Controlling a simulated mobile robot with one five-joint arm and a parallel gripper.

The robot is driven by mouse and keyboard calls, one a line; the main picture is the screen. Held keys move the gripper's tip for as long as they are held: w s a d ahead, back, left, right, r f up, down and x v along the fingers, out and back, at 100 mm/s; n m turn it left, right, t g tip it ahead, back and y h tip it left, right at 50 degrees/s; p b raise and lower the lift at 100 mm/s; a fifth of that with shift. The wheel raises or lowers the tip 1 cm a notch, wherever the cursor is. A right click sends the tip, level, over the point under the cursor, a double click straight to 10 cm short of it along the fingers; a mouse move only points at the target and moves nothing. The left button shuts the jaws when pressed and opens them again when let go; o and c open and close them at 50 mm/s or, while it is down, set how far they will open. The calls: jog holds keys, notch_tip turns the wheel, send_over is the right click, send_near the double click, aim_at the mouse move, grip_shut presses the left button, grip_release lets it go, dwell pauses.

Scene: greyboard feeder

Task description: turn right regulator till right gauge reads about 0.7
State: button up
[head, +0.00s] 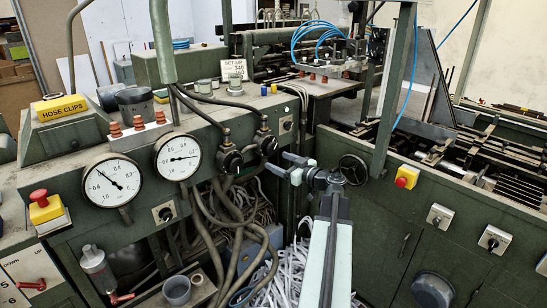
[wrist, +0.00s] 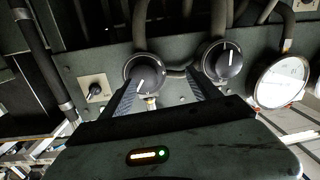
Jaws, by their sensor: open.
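The right gauge (head: 177,157) is a white dial on the green cabinet; its needle points right, slightly up, and its figures are too small to read surely. The right regulator (head: 267,144) is a black round knob below the shelf, right of the left regulator (head: 231,160). My gripper (head: 275,162) is open and empty just in front of it. The wrist view looks inverted: the right regulator (wrist: 145,73) lies between the fingertips of my gripper (wrist: 158,78), closer to the left finger. Contact cannot be told. The left regulator (wrist: 222,60) is beyond the right finger.
The left gauge (head: 112,180) sits beside the right one. A small switch (head: 287,124) is right of the regulators. Hoses hang below them over a bin of paper strips (head: 290,270). A handwheel (head: 353,169) and a red button (head: 406,177) are to the right.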

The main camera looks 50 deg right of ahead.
aim_at(274, 149)
jog(key=shift+t+h, duration=0.3)
jog(key=shift+h, duration=0.1)
jog(key=w+d, duration=0.1)
jog(key=w, duration=0.1)
jog(key=w+d+r, duration=0.1)
jog(key=w+d, duration=0.1)
jog(key=w, duration=0.1)
jog(key=shift+w+d+r, duration=0.15)
jog(key=shift+w+d, duration=0.05)
jog(key=shift+w, duration=0.15)
jog(key=c, duration=1.2)
jog(key=shift+s+a, duration=0.1)
jog(key=shift+a, duration=0.15)
jog(key=shift+c, duration=0.8)
jog(key=shift+d, duration=0.2)
jog(key=shift+m, duration=0.3)
